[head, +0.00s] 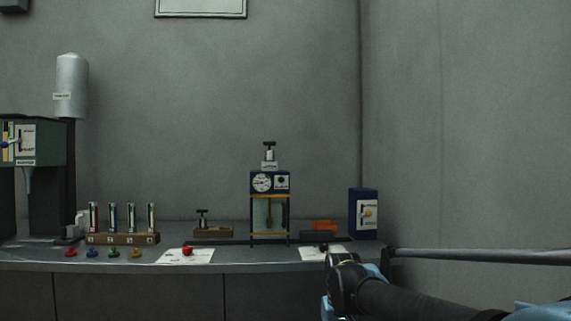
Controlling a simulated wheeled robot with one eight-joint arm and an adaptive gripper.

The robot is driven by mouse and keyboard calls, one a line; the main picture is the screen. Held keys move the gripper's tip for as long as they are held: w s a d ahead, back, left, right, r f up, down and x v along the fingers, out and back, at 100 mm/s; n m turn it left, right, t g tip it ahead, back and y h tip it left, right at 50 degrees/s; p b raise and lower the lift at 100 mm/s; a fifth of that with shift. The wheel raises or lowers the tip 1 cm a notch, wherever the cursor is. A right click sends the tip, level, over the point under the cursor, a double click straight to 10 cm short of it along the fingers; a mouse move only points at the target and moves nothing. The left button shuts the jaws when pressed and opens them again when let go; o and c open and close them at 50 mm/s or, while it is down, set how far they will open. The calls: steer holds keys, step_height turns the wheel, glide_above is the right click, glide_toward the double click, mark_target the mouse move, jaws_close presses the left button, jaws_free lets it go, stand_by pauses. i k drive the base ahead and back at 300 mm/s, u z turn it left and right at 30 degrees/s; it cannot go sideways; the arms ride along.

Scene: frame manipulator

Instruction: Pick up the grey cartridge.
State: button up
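I cannot tell for sure which thing is the grey cartridge. One small grey piece with a dark T-shaped top (269,154) stands on the blue device with a dial (262,183) at the centre of the bench. A similar dark-topped piece (202,218) sits on a low wooden block (213,233) to its left. A large grey cylinder (71,85) with a label is high at the left. My arm reaches in from the lower right, its dark end at the bench's front edge. My gripper's fingers cannot be made out there.
The grey bench (238,257) runs along the wall. A wooden rack (124,239) holds several coloured tubes, with several coloured knobs before it. A red knob (187,251) lies on a white sheet. An orange block (324,225) and blue box (363,215) stand right. A rail (470,256) extends right.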

mark_target(269, 155)
steer(key=z, duration=2.5)
steer(key=k, duration=1.05)
steer(key=u, duration=1.5)
steer(key=i, duration=1)
